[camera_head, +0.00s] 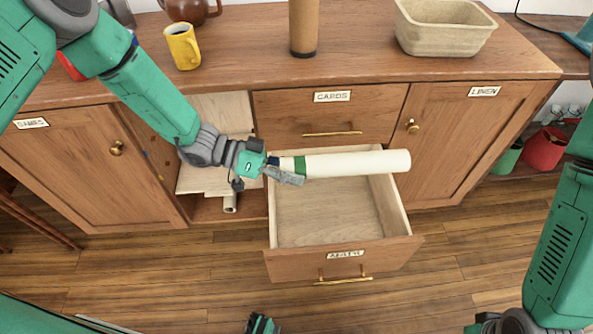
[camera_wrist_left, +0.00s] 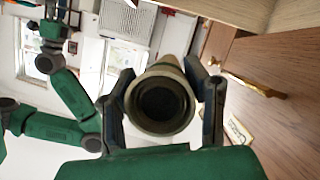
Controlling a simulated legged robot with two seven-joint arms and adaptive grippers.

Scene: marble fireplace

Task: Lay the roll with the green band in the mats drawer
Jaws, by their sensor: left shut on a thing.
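The cream roll with the green band (camera_head: 358,163) lies roughly level in the head view, its green band close to my left gripper (camera_head: 287,170). My left gripper is shut on the roll's left end, and the rest of the roll sticks out to the right. The roll is above the open drawer (camera_head: 395,253), across its back part. The drawer looks empty, and its front label is too blurred to read surely. In the left wrist view the roll's round, hollow-looking end (camera_wrist_left: 163,106) sits between both fingers. My right gripper (camera_head: 484,322) is mostly cut off at the bottom.
A closed drawer labelled CARDS (camera_head: 365,118) is just behind and above the roll. The cabinet top holds a yellow mug (camera_head: 183,46), a brown cylinder (camera_head: 303,28) and a beige basin (camera_head: 443,27).

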